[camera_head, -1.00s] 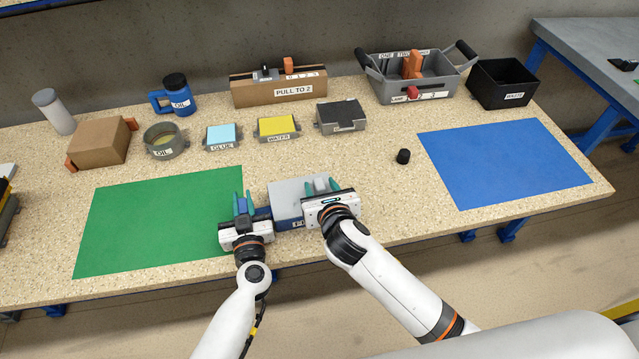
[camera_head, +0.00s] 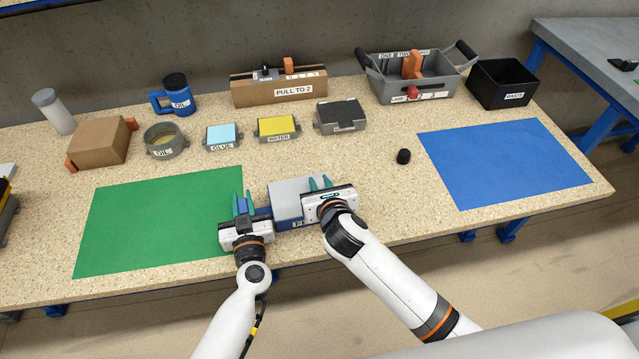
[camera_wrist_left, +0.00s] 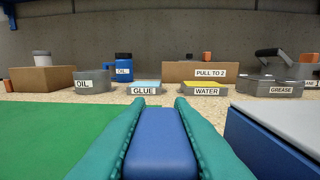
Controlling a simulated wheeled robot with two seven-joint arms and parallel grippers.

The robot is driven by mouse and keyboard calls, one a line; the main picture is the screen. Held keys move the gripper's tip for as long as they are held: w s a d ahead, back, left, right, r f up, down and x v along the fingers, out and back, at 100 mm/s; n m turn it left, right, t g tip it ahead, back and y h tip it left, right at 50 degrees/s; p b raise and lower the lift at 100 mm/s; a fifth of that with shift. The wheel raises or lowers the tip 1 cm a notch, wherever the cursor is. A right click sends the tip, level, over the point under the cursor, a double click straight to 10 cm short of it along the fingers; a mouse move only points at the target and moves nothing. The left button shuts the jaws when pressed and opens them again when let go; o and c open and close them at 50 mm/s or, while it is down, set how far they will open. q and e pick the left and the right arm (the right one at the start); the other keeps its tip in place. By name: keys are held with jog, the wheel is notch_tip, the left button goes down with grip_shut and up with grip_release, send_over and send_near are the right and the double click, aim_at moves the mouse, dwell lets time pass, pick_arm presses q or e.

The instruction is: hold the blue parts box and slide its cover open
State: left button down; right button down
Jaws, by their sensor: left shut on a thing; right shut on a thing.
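The blue parts box (camera_head: 287,225) sits near the front edge of the table, with a flat grey cover (camera_head: 289,193) on top. My left gripper (camera_head: 242,204) is shut on a blue block-like part at the box's left side; this part (camera_wrist_left: 160,140) shows between the teal fingers in the left wrist view. The box's blue wall (camera_wrist_left: 262,145) and grey cover (camera_wrist_left: 285,120) stand to the right there. My right gripper (camera_head: 320,184) is shut at the right part of the cover. Its body hides the box's right end and what its fingertips grip.
A green mat (camera_head: 160,220) lies to the left and a blue mat (camera_head: 503,163) to the right. A small black knob-like piece (camera_head: 403,156) stands to the right of the box. Glue (camera_head: 221,136), water (camera_head: 277,127) and other containers stand behind, with clear table between.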

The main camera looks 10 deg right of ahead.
pick_arm(q)
jog(key=shift+s+f, duration=0.15)
jog(key=shift+f, duration=0.2)
pick_arm(e)
jog(key=d, duration=1)
jog(key=shift+w+d, duration=0.25)
jog(key=shift+d, duration=0.05)
pick_arm(q)
jog(key=shift+a, duration=0.1)
pick_arm(e)
jog(key=shift+d, duration=0.1)
jog(key=c, duration=1.2)
grip_release()
jog(key=shift+d, duration=0.15)
jog(key=shift+c, duration=0.2)
jog(key=v, duration=1.2)
